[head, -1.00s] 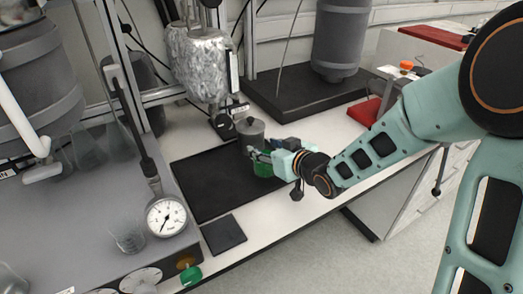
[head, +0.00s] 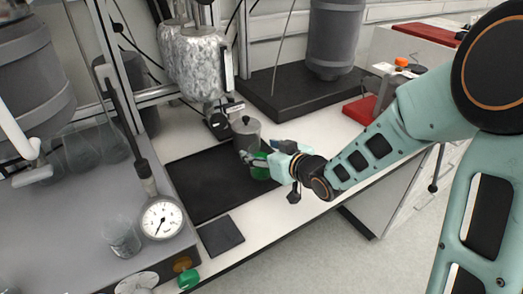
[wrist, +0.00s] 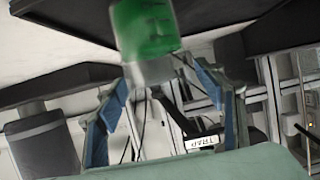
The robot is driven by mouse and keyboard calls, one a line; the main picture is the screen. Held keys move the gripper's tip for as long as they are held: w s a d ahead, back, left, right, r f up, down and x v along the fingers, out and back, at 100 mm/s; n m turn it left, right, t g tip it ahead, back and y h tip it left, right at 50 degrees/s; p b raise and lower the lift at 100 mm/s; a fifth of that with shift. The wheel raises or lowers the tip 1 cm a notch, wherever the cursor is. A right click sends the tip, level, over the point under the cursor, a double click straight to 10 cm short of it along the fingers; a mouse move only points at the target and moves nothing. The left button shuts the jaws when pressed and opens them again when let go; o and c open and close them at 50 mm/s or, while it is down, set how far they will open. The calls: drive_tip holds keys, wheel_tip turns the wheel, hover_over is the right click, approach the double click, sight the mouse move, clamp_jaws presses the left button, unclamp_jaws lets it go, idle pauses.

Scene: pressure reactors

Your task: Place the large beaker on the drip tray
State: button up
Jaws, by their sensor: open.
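The large beaker (head: 259,172) with green liquid stands on the right part of a black tray (head: 195,187), which looks like the drip tray, in the head view. My gripper (head: 257,158) is at the beaker's upper part, its fingers partly hiding it. In the wrist view the green beaker (wrist: 147,35) is blurred at the top, beyond and between my spread fingertips (wrist: 172,85). The fingers look apart from the glass, though contact is hard to judge.
A grey lidded vessel (head: 246,131) stands close behind the beaker. A foil-wrapped vessel (head: 198,62) hangs behind the tray. A pressure gauge (head: 161,218) and a small beaker (head: 121,236) are at the left. A small black square (head: 220,235) lies in front.

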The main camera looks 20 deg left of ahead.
drive_tip(key=shift+r, duration=0.25)
drive_tip(key=p+v, duration=0.2)
drive_tip(key=v, duration=1)
drive_tip(key=shift+f, duration=0.15)
